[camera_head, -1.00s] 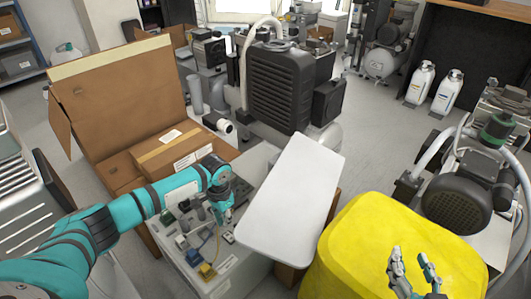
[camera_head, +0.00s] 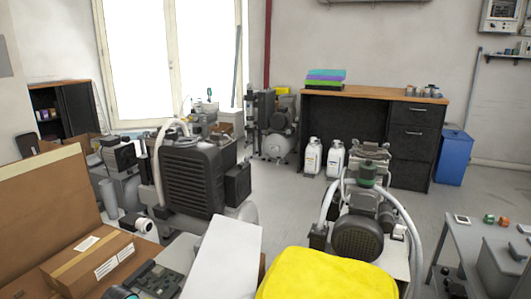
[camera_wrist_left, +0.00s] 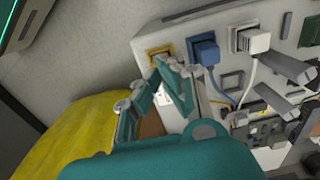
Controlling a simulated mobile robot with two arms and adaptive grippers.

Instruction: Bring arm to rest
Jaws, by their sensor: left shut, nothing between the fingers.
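My left gripper (camera_wrist_left: 158,78) shows in the left wrist view with its teal and grey fingers brought together and nothing between them. It hangs over a light grey board (camera_wrist_left: 225,15) that carries a blue plug (camera_wrist_left: 204,52), a white plug (camera_wrist_left: 250,41) and a yellow-framed socket (camera_wrist_left: 160,53). I cannot tell how far the fingertips are from the board. In the head view only a small teal piece of my left arm shows at the bottom left edge. My right gripper is in neither current view.
A yellow rounded cover (camera_head: 325,277) and a white panel (camera_head: 222,260) stand close in front. A cardboard box (camera_head: 88,262) is at left. A black compressor unit (camera_head: 193,180) and another compressor (camera_head: 358,238) stand beyond. Grey floor (camera_head: 283,215) is clear between them.

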